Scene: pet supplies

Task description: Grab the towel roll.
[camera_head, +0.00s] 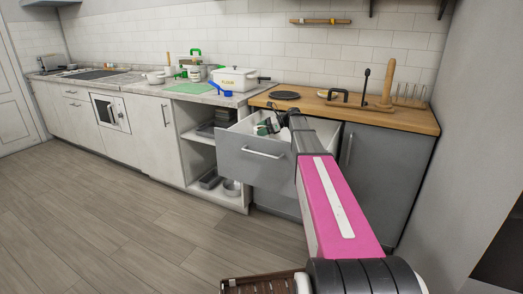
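No plain paper or cloth roll can be made out. An upright wooden post on a base (388,85), shaped like a towel roll holder, stands on the wooden counter at the right. My gripper (283,118) is small and dark at the far end of my pink arm. It is over the open grey drawer (247,158), well to the left of the post. Whether its fingers are open or hold anything cannot be told. Small green and white items (265,127) show in the drawer near it, partly hidden by my arm and too small to name.
The wooden counter (420,118) holds a black round plate (285,95), a dark upright holder (364,88) and a rack (410,93). A white pot (235,79) and a green board (198,88) are on the left counter. The drawer juts out; the floor (130,225) at left is clear.

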